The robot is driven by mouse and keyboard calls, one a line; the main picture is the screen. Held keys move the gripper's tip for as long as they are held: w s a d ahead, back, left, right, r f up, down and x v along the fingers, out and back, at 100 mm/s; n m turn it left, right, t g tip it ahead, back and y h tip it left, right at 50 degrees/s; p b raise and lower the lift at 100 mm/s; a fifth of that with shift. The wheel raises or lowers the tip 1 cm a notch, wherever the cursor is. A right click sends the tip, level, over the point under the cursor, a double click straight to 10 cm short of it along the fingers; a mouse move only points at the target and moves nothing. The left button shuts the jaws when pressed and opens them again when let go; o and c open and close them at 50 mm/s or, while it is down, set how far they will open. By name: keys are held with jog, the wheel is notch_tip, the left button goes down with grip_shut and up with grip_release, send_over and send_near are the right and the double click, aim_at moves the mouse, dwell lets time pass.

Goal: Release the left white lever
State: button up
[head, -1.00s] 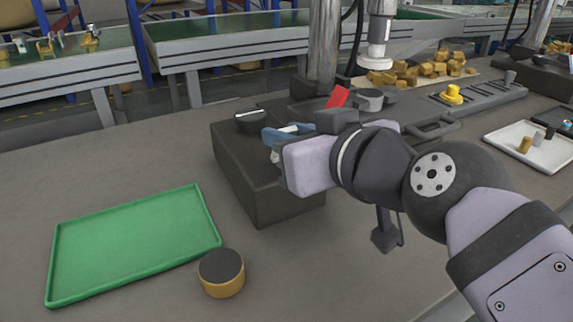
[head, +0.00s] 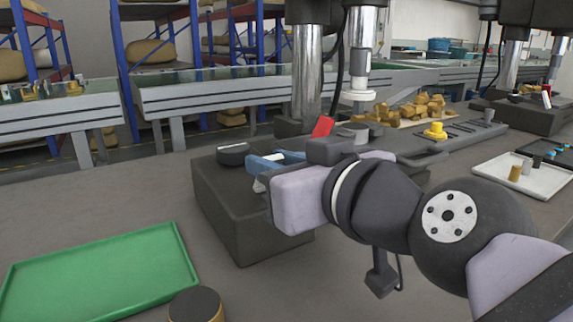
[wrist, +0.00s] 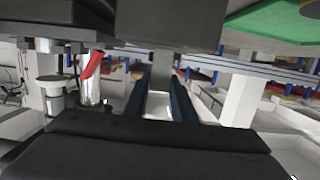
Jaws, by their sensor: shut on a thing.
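My gripper (head: 276,160) is over the top of a dark box (head: 222,205), its blue fingers a short way apart and shut on the left white lever. A small white part of the lever (head: 259,186) shows just under the fingers; the rest is hidden by the fingers and my wrist. In the wrist view the two blue fingers of my gripper (wrist: 160,98) stand side by side with a narrow pale strip between them. The lever's angle cannot be told.
A black knob (head: 233,153) sits on the box left of my fingers, and a red lever (head: 322,127) stands behind. A green tray (head: 150,232) and a round black-topped piece (head: 196,303) lie at the front left. A white tray (head: 530,185) is at the right.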

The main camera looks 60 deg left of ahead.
jog(key=o, duration=1.1)
jog(key=shift+c, duration=0.2)
jog(key=shift+d, duration=0.15)
jog(key=d+r, duration=0.1)
jog(key=d, duration=0.6)
jog(key=shift+r, duration=0.15)
